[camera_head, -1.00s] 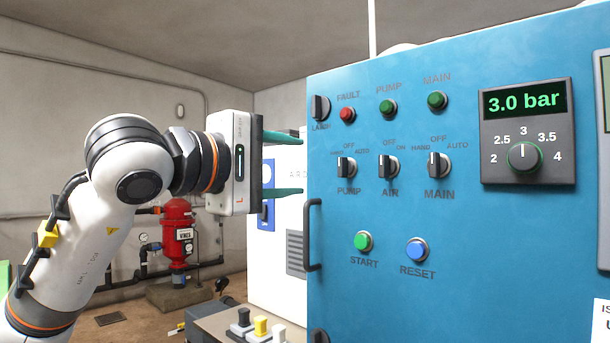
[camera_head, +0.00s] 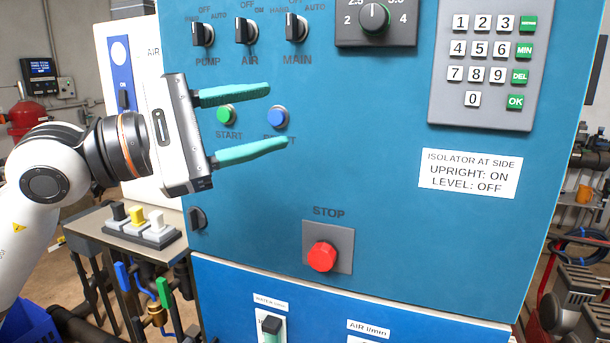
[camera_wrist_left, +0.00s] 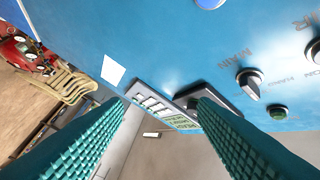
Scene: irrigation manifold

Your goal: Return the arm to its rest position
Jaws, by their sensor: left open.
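My left gripper (camera_head: 278,119) is open and empty, its two green ribbed fingers pointing right in front of the blue cabinet (camera_head: 375,190). In the head view the fingers overlap the area of the green START button (camera_head: 227,115) and the blue RESET button (camera_head: 278,117), and the lower finger partly covers the RESET label. In the left wrist view both fingers (camera_wrist_left: 158,105) are spread apart with nothing between them, and the cabinet face lies beyond them. Whether a finger touches the panel cannot be told. My right gripper is not in view.
The cabinet carries PUMP, AIR and MAIN switches (camera_head: 246,30), a keypad (camera_head: 485,60) and a red STOP button (camera_head: 322,257). A bench with black, yellow and white switches (camera_head: 139,222) stands at lower left. Pipes and machinery (camera_head: 580,300) are at right.

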